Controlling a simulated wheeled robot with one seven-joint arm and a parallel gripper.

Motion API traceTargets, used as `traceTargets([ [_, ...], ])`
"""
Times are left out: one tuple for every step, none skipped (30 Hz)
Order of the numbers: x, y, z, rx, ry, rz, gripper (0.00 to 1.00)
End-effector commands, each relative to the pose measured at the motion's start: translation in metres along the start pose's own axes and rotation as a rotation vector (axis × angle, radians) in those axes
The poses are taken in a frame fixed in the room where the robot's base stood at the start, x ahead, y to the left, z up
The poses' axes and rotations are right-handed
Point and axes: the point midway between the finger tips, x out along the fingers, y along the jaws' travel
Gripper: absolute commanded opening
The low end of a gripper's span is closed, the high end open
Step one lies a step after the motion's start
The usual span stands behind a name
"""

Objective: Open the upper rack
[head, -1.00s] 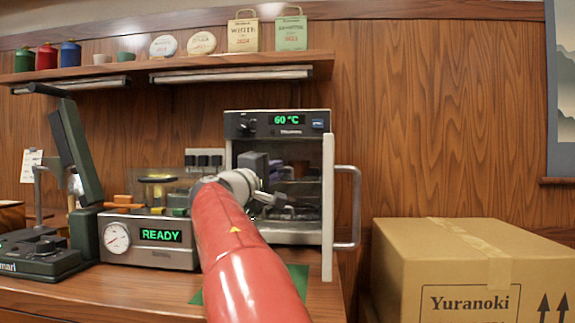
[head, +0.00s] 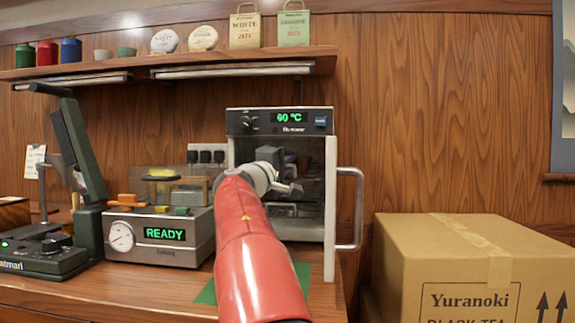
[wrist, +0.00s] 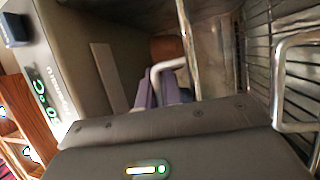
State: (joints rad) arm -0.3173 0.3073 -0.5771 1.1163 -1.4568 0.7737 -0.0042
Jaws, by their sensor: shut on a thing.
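The small oven (head: 238,155) reads 60 °C and stands on the counter with its door (head: 330,205) swung open to the right. My gripper (wrist: 161,88) is at the oven's front opening. In the wrist view its purple-grey fingers are shut on the bent metal handle of the upper rack (wrist: 170,65). The upper rack's rod (wrist: 187,45) runs up from beside the fingers. The lower rack's handle (wrist: 279,85) is apart, to the right. In the head view my arm and wrist hide the fingertips and much of the inside. How far the upper rack is out cannot be told.
The door's handle (head: 358,208) sticks out to the right. A grey READY machine (head: 160,250) stands left of my arm, with a dark green press (head: 82,155) beyond it. A big cardboard box (head: 470,270) stands at the right. A shelf (head: 200,58) hangs above.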

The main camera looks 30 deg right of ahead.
Motion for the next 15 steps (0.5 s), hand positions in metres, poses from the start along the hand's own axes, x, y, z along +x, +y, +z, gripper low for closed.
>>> traceTargets([
  [0.000, -0.001, 0.000, 0.000, 0.000, -0.001, 0.00],
  [0.000, -0.001, 0.000, 0.000, 0.000, -0.001, 0.00],
  [0.000, -0.001, 0.000, 0.000, 0.000, -0.001, 0.00],
  [0.000, -0.001, 0.000, 0.000, 0.000, -0.001, 0.00],
  [-0.001, -0.001, 0.000, 0.000, 0.000, -0.001, 0.00],
  [-0.002, -0.001, 0.001, 0.001, 0.001, -0.001, 0.00],
  [-0.004, -0.001, 0.001, 0.001, 0.001, -0.001, 0.00],
  [-0.006, -0.001, 0.002, 0.002, 0.001, -0.001, 0.00],
  [-0.009, -0.002, 0.003, 0.003, 0.002, -0.001, 0.00],
  [-0.013, -0.002, 0.005, 0.003, 0.001, -0.001, 0.00],
  [-0.016, -0.002, 0.006, 0.003, 0.001, -0.001, 0.00],
  [-0.022, -0.001, 0.009, 0.004, 0.002, 0.000, 0.00],
  [-0.027, -0.001, 0.011, 0.005, 0.002, 0.000, 0.00],
  [-0.032, -0.001, 0.013, 0.005, 0.002, -0.001, 0.00],
  [-0.039, 0.000, 0.016, 0.007, 0.003, 0.000, 0.00],
])
